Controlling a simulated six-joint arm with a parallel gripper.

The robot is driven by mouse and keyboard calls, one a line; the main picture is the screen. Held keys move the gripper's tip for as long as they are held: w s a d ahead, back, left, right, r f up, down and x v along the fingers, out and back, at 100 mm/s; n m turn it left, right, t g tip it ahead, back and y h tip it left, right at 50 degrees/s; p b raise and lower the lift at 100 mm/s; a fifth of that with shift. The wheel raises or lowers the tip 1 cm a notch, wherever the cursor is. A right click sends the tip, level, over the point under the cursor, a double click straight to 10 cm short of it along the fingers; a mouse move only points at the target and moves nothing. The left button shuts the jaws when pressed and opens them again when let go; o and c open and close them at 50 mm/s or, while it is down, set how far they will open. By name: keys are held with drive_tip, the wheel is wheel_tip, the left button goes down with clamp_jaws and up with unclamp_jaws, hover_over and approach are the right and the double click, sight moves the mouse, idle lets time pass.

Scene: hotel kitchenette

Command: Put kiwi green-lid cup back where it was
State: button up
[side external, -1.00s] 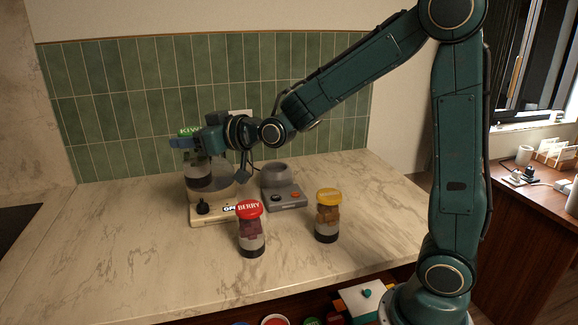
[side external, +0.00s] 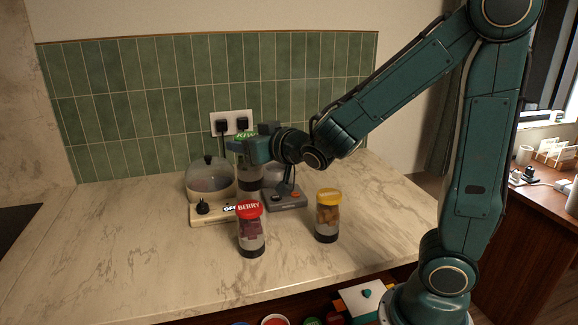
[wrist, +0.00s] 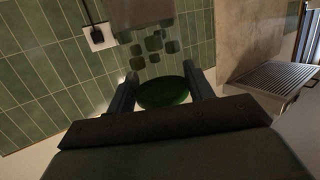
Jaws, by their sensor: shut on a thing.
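The kiwi cup (side external: 246,171) has a green lid and a clear body with a dark lower end. In the wrist view the green lid (wrist: 164,92) sits between my two fingers (wrist: 166,93).
A red-lid berry cup (side external: 251,230) and a yellow-lid cup (side external: 327,216) stand on the marble counter (side external: 130,240) in front. A wall outlet (side external: 231,122) with plugs is behind. The counter's left side is clear.

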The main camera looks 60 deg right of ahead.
drive_tip(key=shift+s+d+f+m+g+h, duration=0.6)
drive_tip(key=shift+s+d+f+m+h, duration=0.35)
drive_tip(key=shift+h, duration=0.25)
drive_tip(key=shift+s+a+f+m+g+h, duration=0.15)
drive_tip(key=shift+f+m+g+h, duration=0.2)
drive_tip(key=shift+f+m+h, duration=0.3)
drive_tip(key=shift+s+f+m+g+h, duration=0.1)
drive_tip(key=shift+f+m+g+h, duration=0.3)
drive_tip(key=shift+f+h, duration=0.25)
drive_tip(key=s+a+f+m+g+h, duration=0.1)
drive_tip(key=s+m+g+h, duration=0.1)
drive_tip(key=s+m+g, duration=0.1)
drive_tip(key=s+a+f+m+g+h, duration=0.2)
drive_tip(key=s+m+g+h, duration=0.1)
drive_tip(key=s, duration=0.3)
drive_tip(key=shift+s+a+f, duration=0.15)
drive_tip(key=shift+a+f, duration=0.1)
drive_tip(key=shift+f+g, duration=0.2)
drive_tip(key=shift+g, duration=0.05)
drive_tip(key=shift+f, duration=2.35)
